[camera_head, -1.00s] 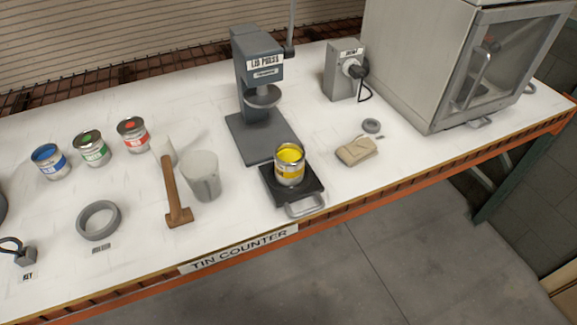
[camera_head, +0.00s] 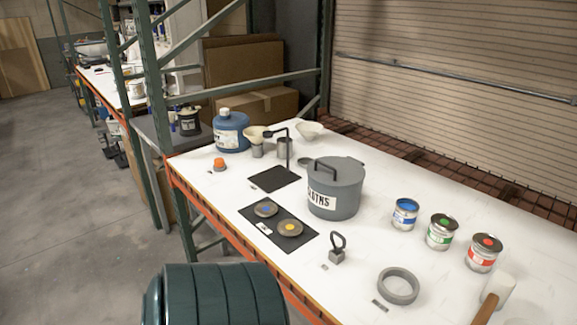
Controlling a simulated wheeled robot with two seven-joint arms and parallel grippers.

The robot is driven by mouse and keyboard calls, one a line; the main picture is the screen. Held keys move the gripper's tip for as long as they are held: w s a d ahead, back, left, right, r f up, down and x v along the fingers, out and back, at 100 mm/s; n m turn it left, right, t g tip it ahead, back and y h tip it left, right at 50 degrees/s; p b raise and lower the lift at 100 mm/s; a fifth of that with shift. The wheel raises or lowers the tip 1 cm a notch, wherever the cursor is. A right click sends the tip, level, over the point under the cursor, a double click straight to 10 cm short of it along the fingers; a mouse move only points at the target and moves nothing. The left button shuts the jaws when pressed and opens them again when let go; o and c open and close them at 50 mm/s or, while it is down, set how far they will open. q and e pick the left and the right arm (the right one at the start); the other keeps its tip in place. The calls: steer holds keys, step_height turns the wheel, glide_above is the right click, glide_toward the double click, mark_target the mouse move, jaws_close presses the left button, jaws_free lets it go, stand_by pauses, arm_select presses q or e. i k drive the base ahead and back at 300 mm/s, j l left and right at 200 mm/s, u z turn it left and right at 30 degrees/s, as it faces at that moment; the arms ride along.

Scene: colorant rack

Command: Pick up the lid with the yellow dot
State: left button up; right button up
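The lid with the yellow dot (camera_head: 290,229) lies flat on a black mat (camera_head: 250,213) near the counter's front edge in the head view. A second round lid with a blue dot (camera_head: 265,209) lies beside it on the same mat, to the left and farther back. Nothing covers either lid. Neither of my grippers shows in this view.
A grey lidded pot (camera_head: 335,188) stands just right of the mat. A small stand with a loop (camera_head: 337,249) and a grey ring (camera_head: 398,286) are nearer right. Paint tins (camera_head: 404,214) stand behind. A dark green barrel (camera_head: 215,295) stands on the floor in front.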

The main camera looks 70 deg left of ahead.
mark_target(288, 226)
steer(key=u, duration=2.2)
steer(key=k+l+z, duration=0.25)
steer(key=k+l, duration=0.25)
steer(key=l, duration=0.1)
